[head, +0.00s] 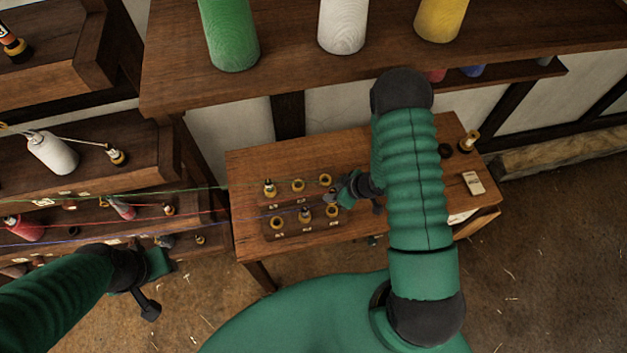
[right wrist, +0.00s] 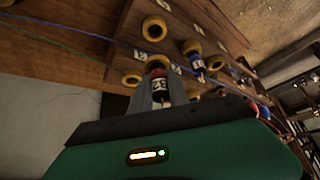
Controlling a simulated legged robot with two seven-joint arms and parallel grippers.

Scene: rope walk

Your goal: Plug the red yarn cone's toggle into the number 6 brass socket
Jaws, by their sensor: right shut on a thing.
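A red yarn cone (head: 25,228) lies on the left rack, and a red strand runs right from the rack to the socket table. Brass sockets (head: 297,185) stand in two rows on the wooden table; their number labels are too small to read in the head view. My right gripper (head: 347,191) is over the right end of the rows. In the right wrist view it is shut on a toggle (right wrist: 159,86) with a red band, beside a brass ring (right wrist: 156,62); I cannot tell whether it is seated. My left gripper (head: 150,287) hangs near the rack; its jaw opening is unclear.
Other toggles stand in the back-left socket (head: 269,187) and the front-middle socket (head: 305,213). Green and blue strands cross from the left rack. Green (head: 231,38), white (head: 343,26) and yellow (head: 441,18) cones stand on the shelf above. A tag (head: 473,183) lies at the table's right.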

